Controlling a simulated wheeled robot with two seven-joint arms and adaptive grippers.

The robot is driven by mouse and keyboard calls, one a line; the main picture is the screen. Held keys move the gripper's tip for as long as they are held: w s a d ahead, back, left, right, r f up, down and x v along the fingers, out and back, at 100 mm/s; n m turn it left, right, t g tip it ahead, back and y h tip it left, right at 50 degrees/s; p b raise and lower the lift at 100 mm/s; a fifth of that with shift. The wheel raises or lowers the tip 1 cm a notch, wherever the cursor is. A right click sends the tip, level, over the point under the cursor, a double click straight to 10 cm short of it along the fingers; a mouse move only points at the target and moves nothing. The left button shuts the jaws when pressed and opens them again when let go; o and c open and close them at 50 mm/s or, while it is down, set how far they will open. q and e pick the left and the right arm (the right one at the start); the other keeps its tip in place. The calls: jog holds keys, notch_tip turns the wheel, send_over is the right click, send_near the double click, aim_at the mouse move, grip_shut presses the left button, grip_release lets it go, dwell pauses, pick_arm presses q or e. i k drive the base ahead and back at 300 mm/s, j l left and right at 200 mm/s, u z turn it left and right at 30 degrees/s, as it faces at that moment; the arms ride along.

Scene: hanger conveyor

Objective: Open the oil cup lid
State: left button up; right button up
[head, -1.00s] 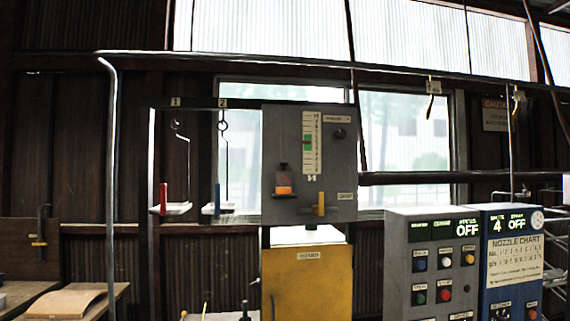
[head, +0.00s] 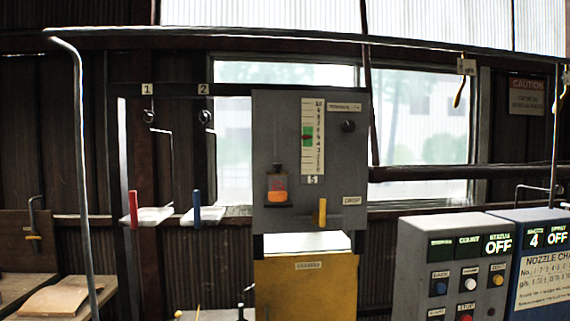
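A small dark-topped cup with an orange lower part (head: 277,187) is mounted on the lower left of the grey panel (head: 340,205). It may be the oil cup. Its dark top (head: 277,168) sits over the orange part, and I cannot tell at this size whether a lid there is open or shut. Neither of my grippers shows in the head view.
A yellow cabinet (head: 300,290) stands under the grey panel. Red (head: 132,208) and blue (head: 196,208) levers with pale trays are to its left. A grey control box (head: 415,262) and a blue one (head: 525,217) are at right. A metal rail (head: 280,36) crosses overhead.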

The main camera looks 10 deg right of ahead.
aim_at(277, 166)
jog(key=i+l, duration=0.3)
jog(key=j+z, duration=0.25)
jog(key=j, duration=0.15)
jog(key=i+j+z, duration=0.1)
jog(key=j+z, duration=0.15)
jog(key=j, duration=0.2)
jog(key=i+l+u, duration=0.35)
jog(key=l+u, duration=0.15)
jog(key=l, duration=0.2)
